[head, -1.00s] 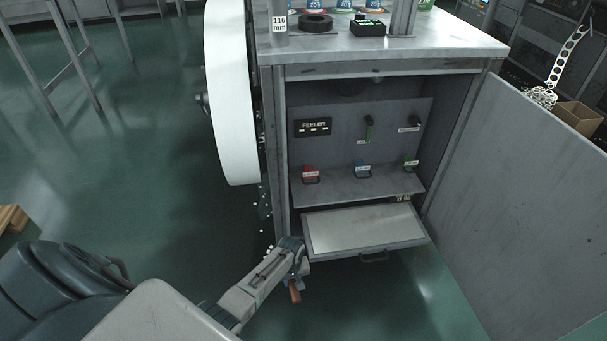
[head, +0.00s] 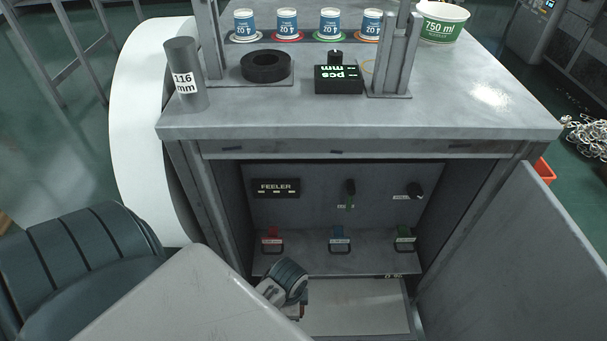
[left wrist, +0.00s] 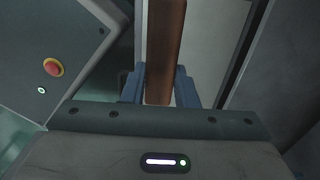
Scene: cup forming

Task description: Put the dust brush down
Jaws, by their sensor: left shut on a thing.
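My left gripper (head: 294,304) is at the left part of the pulled-out drawer (head: 365,308), low in the cabinet. My wrist hides most of the fingers in the head view. In the left wrist view, the gripper (left wrist: 160,92) is shut on the brown handle of the dust brush (left wrist: 166,45), which runs up between the blue-grey fingers. The bristle end is out of sight. The drawer's pale bottom also shows in the left wrist view (left wrist: 216,50). I cannot tell whether the brush touches the drawer. My right gripper is not in view.
The open cabinet door (head: 520,260) stands at the right. A white roll (head: 150,130) is at the left. The drawer's right part looks bare.

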